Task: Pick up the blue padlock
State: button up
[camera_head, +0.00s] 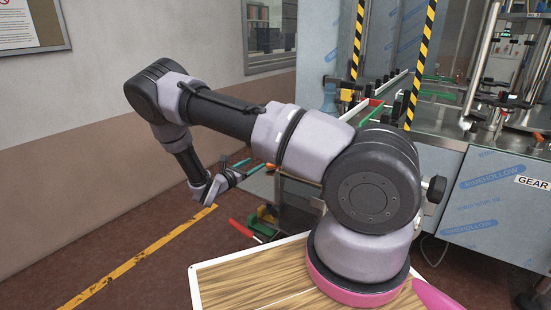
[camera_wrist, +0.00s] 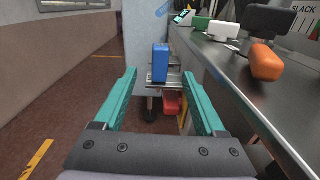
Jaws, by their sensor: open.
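The blue padlock (camera_wrist: 160,63) stands upright straight ahead in the wrist view, on a narrow metal ledge (camera_wrist: 157,85). It lies beyond my gripper (camera_wrist: 161,80), roughly midway between the two teal fingers as seen, with clear space before it. My gripper is open and empty. In the head view my gripper (camera_head: 232,178) hangs at the far end of my arm, beside the machine. I cannot make out the padlock in the head view.
A metal counter edge runs along the right in the wrist view, with an orange-and-black object (camera_wrist: 266,60), a white block (camera_wrist: 219,30) and a green block (camera_wrist: 200,22) on it. A red object (camera_wrist: 170,106) is below the ledge. Open floor lies to the left.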

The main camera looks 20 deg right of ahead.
jog(key=shift+n, duration=0.3)
jog(key=x, duration=1)
jog(key=shift+d+f, duration=0.2)
jog(key=shift+f, duration=0.2)
jog(key=shift+w+d+t, duration=0.3)
jog(key=shift+w+d, duration=0.05)
jog(key=shift+d, duration=0.1)
grip_shut()
